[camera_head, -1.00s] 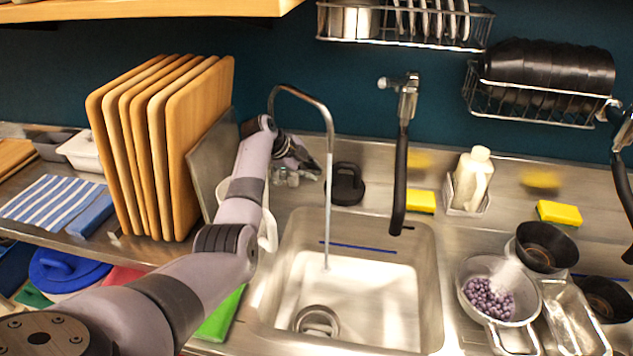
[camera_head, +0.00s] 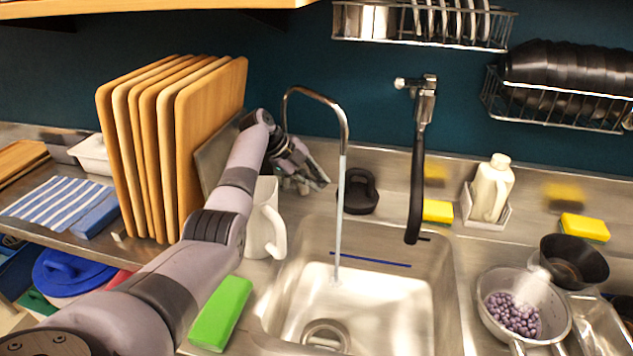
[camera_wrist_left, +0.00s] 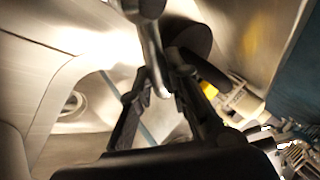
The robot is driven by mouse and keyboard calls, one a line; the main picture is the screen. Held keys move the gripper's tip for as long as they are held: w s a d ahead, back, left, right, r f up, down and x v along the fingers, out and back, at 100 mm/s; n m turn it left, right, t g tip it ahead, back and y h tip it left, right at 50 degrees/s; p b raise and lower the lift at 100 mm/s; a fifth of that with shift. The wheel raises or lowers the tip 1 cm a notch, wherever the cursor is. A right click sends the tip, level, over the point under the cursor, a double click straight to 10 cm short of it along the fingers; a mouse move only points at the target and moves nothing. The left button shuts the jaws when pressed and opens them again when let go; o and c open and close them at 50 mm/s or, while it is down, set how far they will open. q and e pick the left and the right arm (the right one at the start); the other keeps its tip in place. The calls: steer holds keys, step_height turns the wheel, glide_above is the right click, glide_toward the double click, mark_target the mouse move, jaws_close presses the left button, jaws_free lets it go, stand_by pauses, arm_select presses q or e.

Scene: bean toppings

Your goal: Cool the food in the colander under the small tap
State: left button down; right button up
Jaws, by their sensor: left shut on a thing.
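The small tap (camera_head: 340,112) is a thin curved metal pipe behind the left of the sink. A stream of water (camera_head: 340,220) falls from it into the sink (camera_head: 440,300). My left gripper (camera_head: 305,176) is at the foot of this tap. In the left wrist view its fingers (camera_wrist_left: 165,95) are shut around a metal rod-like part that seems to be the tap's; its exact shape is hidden. The colander (camera_head: 562,318), with purple round beans (camera_head: 512,314) in it, stands on the counter right of the sink, apart from the water. My right gripper is not in view.
A white jug (camera_head: 265,225) and a green sponge (camera_head: 220,312) stand left of the sink, near my left arm. A black hose tap (camera_head: 415,190) hangs over the sink's back. Chopping boards (camera_head: 205,140) stand at left.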

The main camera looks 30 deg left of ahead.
mark_target(316, 181)
arm_select(q)
steer(key=c, duration=1.5)
jaws_free()
step_height(316, 181, up, 10)
steer(key=shift+f, duration=0.1)
steer(key=shift+c, duration=0.3)
